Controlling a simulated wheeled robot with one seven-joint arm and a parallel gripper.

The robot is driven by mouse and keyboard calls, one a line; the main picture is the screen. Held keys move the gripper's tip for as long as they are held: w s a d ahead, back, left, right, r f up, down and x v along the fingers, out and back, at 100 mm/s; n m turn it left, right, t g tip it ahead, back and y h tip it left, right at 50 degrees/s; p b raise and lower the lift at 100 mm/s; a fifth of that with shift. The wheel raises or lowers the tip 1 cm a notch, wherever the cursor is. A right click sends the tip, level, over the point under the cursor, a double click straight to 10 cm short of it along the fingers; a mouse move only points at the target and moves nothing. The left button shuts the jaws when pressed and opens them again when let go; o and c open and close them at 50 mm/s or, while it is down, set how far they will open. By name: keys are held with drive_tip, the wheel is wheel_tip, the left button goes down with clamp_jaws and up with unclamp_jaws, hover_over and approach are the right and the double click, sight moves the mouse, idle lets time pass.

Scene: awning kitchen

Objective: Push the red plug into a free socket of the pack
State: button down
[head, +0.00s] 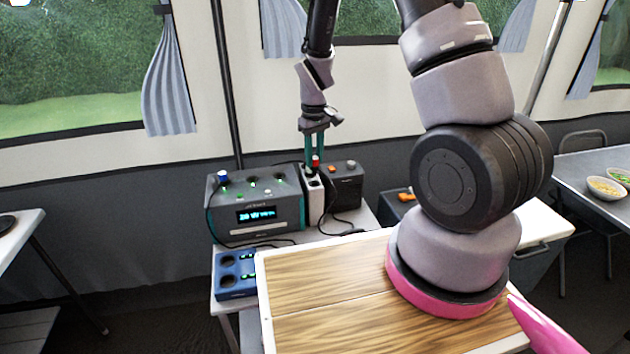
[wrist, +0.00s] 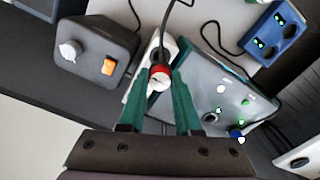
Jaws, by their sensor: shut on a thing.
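My gripper (head: 315,160) points down with its green fingers closed on the red plug (head: 315,161). In the wrist view, the red plug (wrist: 160,77) sits between the two fingers, with a dark cord. It is over a narrow white block (head: 313,196); I cannot tell whether it is seated there or just above. The grey pack (head: 228,210) with a lit display stands left of the white block. A blue plug (head: 223,176) occupies its left top socket. Its other top sockets look free in the head view, with green lights nearby.
A dark box (head: 345,192) with an orange switch stands right of the white block. A blue two-socket unit (head: 236,285) sits in front of the pack. Black cords lie on the table around them. A wooden board (head: 330,285) fills the front.

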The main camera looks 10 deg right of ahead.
drive_tip(key=shift+w+a+f, duration=0.35)
drive_tip(key=shift+w+a, duration=0.8)
drive_tip(key=shift+a, duration=0.45)
drive_tip(key=shift+w+a+f, duration=0.3)
drive_tip(key=shift+w+a, duration=0.9)
drive_tip(key=shift+a, duration=0.4)
drive_tip(key=shift+w+a+f, duration=0.35)
drive_tip(key=shift+w+a, duration=0.8)
drive_tip(key=shift+a, duration=0.45)
drive_tip(key=shift+f, duration=1.65)
drive_tip(key=shift+c, duration=1.4)
unclamp_jaws()
wheel_tip(320, 180, up, 7)
